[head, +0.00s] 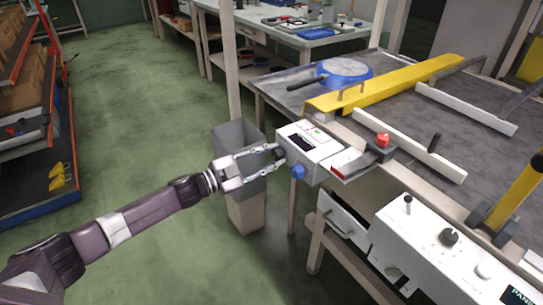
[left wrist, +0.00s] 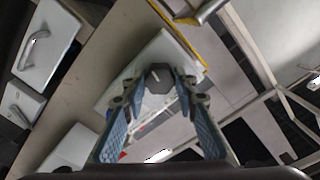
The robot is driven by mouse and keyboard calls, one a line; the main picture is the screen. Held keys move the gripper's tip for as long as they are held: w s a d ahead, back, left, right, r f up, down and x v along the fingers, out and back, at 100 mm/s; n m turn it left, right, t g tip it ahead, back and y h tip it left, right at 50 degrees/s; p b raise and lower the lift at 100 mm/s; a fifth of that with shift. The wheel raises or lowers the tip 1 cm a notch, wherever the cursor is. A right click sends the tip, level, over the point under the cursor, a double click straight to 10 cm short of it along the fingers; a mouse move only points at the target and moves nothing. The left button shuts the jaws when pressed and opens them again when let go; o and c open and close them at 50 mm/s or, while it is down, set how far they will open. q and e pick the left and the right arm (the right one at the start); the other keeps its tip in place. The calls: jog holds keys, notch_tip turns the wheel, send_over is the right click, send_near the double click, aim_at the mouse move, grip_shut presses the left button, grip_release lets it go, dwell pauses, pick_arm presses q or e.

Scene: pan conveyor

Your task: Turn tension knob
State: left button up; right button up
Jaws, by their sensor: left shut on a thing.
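A white control box (head: 322,152) with a dark display is fixed to the left end of the conveyor table. My left gripper (head: 274,158) reaches it from the left, with its fingers around a dark knob (left wrist: 159,80) on the box's side. The left wrist view shows this faceted knob between the two fingertips, with a pale line on its face. The gripper is shut on the knob. A blue knob (head: 298,171) sits lower on the box, just below the gripper. My right gripper is not in view.
A grey bin (head: 240,133) stands on the floor behind my left gripper. A red button (head: 383,140) and a white panel with dark knobs (head: 449,237) are to the right. A blue pan (head: 345,68) lies on the table.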

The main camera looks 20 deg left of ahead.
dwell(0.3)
pick_arm(q)
jog(key=o, duration=1.1)
jog(key=shift+o, duration=0.2)
jog(key=shift+s+a, duration=0.15)
jog(key=v, duration=1.1)
jog(key=shift+s+a, duration=0.2)
jog(key=shift+s, duration=0.05)
jog(key=shift+f, duration=0.1)
